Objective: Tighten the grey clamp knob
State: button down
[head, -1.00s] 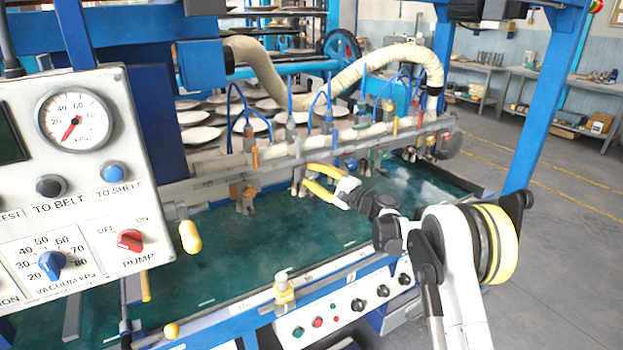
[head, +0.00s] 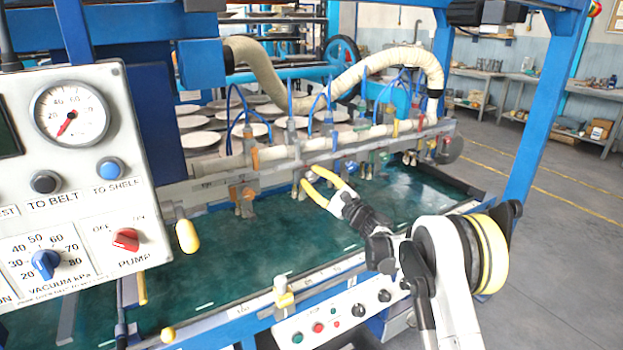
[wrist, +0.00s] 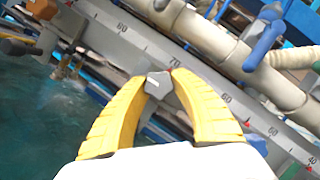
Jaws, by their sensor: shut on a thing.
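The grey clamp knob (wrist: 159,83) is a small faceted grey piece at the scale-marked rail, in the middle of the wrist view. My gripper (wrist: 159,76) has its two yellow fingers closed around it, with the tips touching its sides. In the head view my gripper (head: 318,174) reaches from the right to the front of the rail, and its fingertips meet at one of the suction-cup holders. The knob is too small there to make out. The rail (wrist: 130,32) carries printed numbers and red marks.
An orange knob (head: 248,193) sits left along the same rail. Other holders with coloured knobs stand to the right. A cream hose (head: 350,78) arches above. The green belt (head: 235,250) lies below. A control panel (head: 75,180) with a gauge fills the left.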

jog(key=c, duration=1)
grip_release()
jog(key=shift+c, duration=0.2)
jog(key=v, duration=1.2)
jog(key=shift+r, duration=0.1)
